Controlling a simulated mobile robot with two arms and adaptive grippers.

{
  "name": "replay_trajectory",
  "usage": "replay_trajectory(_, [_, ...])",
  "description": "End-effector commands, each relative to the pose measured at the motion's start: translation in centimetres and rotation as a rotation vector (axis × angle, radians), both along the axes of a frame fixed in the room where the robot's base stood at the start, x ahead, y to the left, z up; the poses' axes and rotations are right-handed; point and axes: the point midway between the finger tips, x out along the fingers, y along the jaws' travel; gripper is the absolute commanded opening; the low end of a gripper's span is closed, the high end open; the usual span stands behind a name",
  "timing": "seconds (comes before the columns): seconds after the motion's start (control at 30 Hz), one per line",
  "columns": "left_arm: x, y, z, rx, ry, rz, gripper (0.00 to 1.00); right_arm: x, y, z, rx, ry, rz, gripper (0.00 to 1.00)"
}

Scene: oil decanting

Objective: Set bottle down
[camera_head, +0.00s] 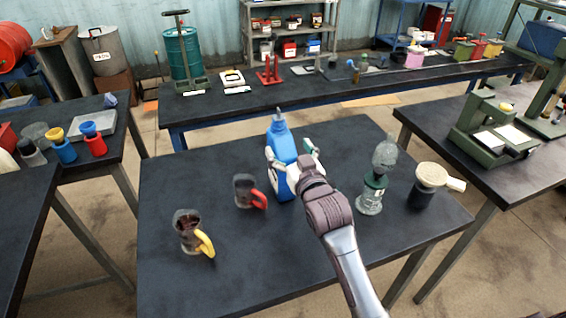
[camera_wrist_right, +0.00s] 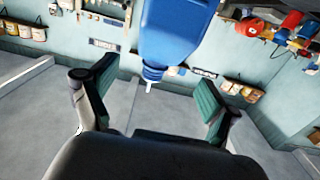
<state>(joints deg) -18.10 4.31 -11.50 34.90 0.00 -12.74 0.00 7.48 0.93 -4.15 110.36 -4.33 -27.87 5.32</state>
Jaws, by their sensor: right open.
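A blue bottle (camera_head: 281,143) with a pale lower label and a narrow spout stands upright on the dark table (camera_head: 330,275). My right gripper (camera_head: 289,150) is beside the bottle, its fingers spread to either side of it. In the right wrist view, the blue bottle (camera_wrist_right: 172,35) appears inverted at the top, and the open gripper (camera_wrist_right: 156,90) has a gap between its green-padded fingers. The bottle's lower front is partly hidden by my gripper in the head view. My left gripper is not in view.
A jug with a red handle (camera_head: 246,191) and one with a yellow handle (camera_head: 192,232) stand left of the bottle. The table's front left is clear.

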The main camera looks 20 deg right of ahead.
Motion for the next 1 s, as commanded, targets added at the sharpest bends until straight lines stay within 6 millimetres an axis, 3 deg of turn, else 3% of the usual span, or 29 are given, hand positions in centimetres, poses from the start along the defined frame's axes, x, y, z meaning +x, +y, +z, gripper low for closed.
replay_trajectory(0.3, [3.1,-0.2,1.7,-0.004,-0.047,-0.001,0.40,3.0,-0.1,0.4,0.000,0.001,-0.001,0.88])
replay_trajectory(0.5, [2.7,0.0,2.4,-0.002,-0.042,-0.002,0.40,5.6,-0.1,0.2,0.000,0.001,-0.001,0.88])
replay_trajectory(0.8, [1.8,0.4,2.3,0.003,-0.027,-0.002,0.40,6.1,-0.1,0.0,0.000,-0.001,-0.001,0.88])
replay_trajectory(0.83, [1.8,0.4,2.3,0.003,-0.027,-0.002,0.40,6.1,-0.1,0.0,0.000,-0.001,-0.001,0.86])
replay_trajectory(1.0, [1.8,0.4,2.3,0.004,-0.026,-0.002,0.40,6.1,0.0,0.0,0.000,0.000,-0.001,0.57])
